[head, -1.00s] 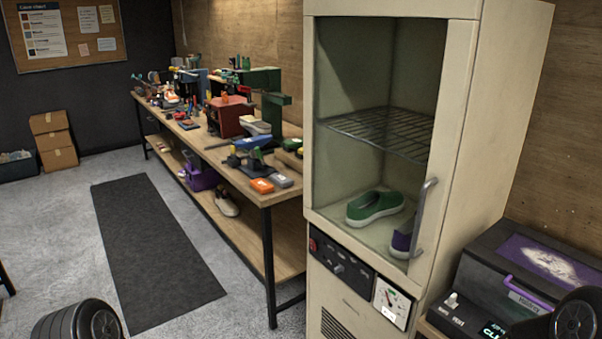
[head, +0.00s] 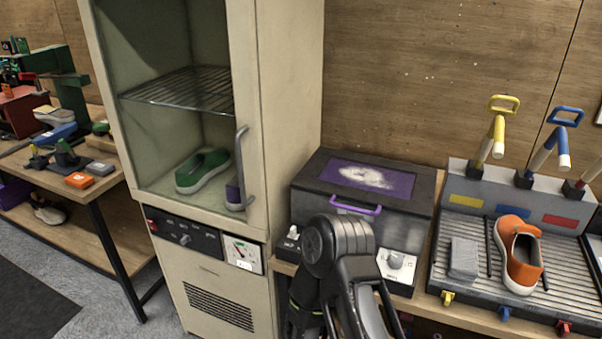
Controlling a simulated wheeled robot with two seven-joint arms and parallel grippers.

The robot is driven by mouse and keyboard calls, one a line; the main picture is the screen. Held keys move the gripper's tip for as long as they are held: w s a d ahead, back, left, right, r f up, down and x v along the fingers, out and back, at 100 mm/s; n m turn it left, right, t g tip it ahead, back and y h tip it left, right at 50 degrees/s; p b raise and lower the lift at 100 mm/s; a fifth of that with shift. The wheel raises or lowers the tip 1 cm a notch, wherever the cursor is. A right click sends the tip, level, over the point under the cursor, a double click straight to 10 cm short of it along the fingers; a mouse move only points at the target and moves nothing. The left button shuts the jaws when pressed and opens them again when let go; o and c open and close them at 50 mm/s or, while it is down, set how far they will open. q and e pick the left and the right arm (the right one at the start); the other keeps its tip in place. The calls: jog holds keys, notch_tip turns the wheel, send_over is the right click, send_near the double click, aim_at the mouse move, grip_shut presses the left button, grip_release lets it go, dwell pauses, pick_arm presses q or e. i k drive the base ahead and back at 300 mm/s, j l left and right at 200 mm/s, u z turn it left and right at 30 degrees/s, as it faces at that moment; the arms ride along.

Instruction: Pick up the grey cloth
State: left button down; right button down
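One of my arms shows at the bottom middle, in front of a dark box and left of the tray. Its fingertips are not clearly visible, and I cannot tell the state of its gripper. My other arm is out of view.
A cream cabinet (head: 280,130) holds a green shoe (head: 203,170). A workbench (head: 100,185) with tools stands at far left.

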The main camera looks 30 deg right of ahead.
aim_at(464, 261)
jog(key=z, duration=2.2)
jog(key=i+l, duration=0.15)
jog(key=l, duration=0.35)
jog(key=i+l+u, duration=0.15)
jog(key=l, duration=0.8)
jog(key=i+l+u, duration=0.1)
jog(key=l, duration=0.4)
jog(key=i+l+u, duration=0.1)
jog(key=l, duration=0.4)
jog(key=i, duration=0.05)
